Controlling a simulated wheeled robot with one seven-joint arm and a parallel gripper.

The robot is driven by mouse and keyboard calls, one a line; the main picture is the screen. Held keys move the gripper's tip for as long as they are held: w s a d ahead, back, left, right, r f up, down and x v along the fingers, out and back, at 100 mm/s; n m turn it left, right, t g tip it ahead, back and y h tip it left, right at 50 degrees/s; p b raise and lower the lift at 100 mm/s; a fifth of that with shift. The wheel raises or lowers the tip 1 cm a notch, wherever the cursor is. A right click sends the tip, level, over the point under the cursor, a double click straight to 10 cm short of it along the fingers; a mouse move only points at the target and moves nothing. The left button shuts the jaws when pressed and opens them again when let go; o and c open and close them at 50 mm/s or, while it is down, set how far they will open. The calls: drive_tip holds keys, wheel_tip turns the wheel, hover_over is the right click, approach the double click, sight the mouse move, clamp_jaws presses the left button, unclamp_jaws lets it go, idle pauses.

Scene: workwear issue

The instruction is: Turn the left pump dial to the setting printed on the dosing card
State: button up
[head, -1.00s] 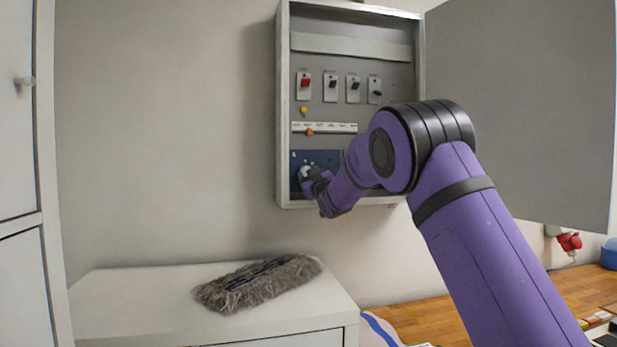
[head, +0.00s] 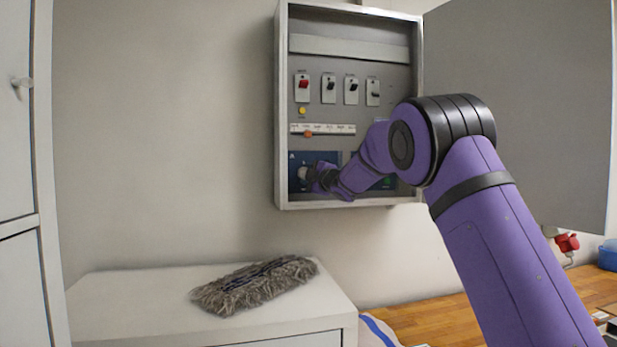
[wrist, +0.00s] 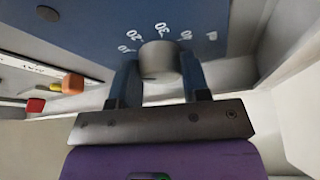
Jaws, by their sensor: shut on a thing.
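The left pump dial is a round grey knob (wrist: 158,60) on a blue panel (wrist: 85,28) with white printed numbers around it in the wrist view. The numbers 10, 20 and 30 can be made out. In the head view the dial (head: 303,172) is a pale spot on the lower left blue panel. My gripper (wrist: 160,82) has one finger on each side of the dial and is shut on it; it also shows in the head view (head: 313,177). The dial's pointer cannot be made out. I cannot see the dosing card for certain.
The panel sits in an open grey wall cabinet (head: 282,120) with a row of switches (head: 328,88), a yellow button (head: 302,110) and an orange slider (head: 308,134). The cabinet door (head: 520,90) stands open at right. A mop head (head: 255,285) lies on the white cabinet (head: 120,310) below.

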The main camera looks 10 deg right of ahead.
drive_tip(key=shift+n, duration=0.5)
drive_tip(key=o, duration=0.9)
drive_tip(key=v, duration=1)
drive_tip(key=shift+s+d+r, duration=0.1)
drive_tip(key=shift+s+d, duration=0.05)
drive_tip(key=shift+s, duration=0.25)
